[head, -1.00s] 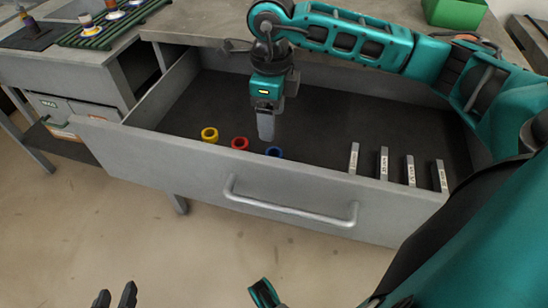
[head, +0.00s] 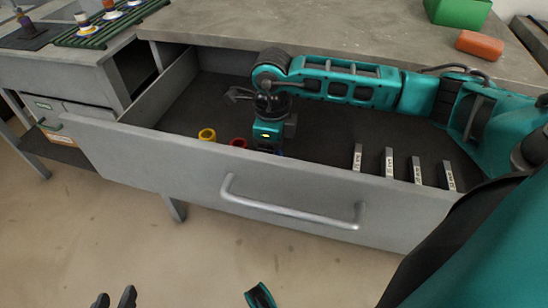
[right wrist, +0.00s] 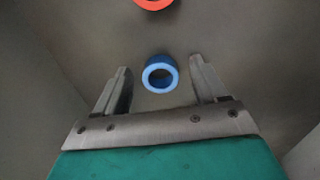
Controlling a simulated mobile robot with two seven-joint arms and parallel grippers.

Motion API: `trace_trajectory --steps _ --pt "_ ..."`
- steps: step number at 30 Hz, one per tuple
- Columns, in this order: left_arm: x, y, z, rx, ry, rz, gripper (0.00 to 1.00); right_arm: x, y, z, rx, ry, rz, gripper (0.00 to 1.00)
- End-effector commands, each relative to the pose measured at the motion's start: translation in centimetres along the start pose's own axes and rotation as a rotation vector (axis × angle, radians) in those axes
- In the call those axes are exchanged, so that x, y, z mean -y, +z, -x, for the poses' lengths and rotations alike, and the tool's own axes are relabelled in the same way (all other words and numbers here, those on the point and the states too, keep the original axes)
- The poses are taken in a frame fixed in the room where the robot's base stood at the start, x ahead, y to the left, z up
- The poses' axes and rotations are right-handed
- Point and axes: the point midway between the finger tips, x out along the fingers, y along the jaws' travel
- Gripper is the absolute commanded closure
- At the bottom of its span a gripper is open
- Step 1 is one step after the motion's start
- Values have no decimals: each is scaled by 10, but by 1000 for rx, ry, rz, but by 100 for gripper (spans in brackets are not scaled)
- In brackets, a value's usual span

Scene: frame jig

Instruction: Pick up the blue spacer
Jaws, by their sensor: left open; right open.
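The blue spacer (right wrist: 147,75) is a short ring in the drawer. In the right wrist view it lies between the two open fingers of my right gripper (right wrist: 160,72), with a gap on each side. In the head view only a sliver of the blue spacer (head: 281,153) shows beside my right gripper, which points down into the drawer; its fingertips are hidden behind the drawer front. My left gripper (head: 115,299) is open and empty at the bottom left of the head view, away from the drawer.
The open drawer (head: 190,172) has a raised front with a bar handle (head: 290,212). A red spacer (head: 238,142) and a yellow spacer (head: 207,135) lie left of the blue one. Several labelled grey bars (head: 388,162) stand at right. An orange block (head: 480,45) lies on the bench.

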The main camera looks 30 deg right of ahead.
Motion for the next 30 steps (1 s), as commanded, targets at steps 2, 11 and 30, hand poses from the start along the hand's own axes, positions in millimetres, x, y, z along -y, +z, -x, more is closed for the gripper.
trace_trajectory --steps 2,11,30 --pt "0 -3 1 -5 0 0 57 0 0 1 0 0 0 29" --pt "0 -3 1 -6 -1 0 57 0 0 1 0 0 0 58" --pt "2 1 0 3 -6 0 57 0 0 5 1 -1 0 88"
